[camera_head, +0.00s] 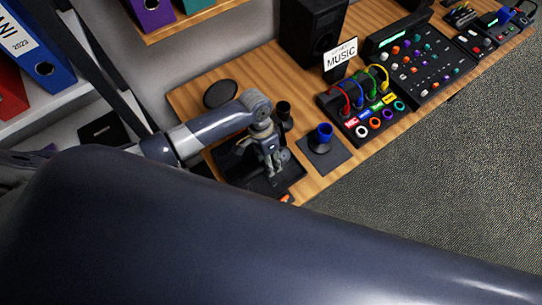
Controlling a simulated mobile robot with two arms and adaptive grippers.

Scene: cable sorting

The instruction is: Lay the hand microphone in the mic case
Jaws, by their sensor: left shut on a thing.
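My left gripper (271,168) points down over the black, shallow mic case (233,165), which lies on the wooden desk. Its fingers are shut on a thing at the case. I take this to be the hand microphone, but it is dark and hard to tell from the case and the fingers. The arm and fingers hide part of the case. My right gripper is not in view.
A dark upright cylinder (283,110) stands just behind the gripper. A cable box (362,108), a mixer (410,62) and a speaker (312,30) stand beyond. A black disc (220,94) lies behind my arm.

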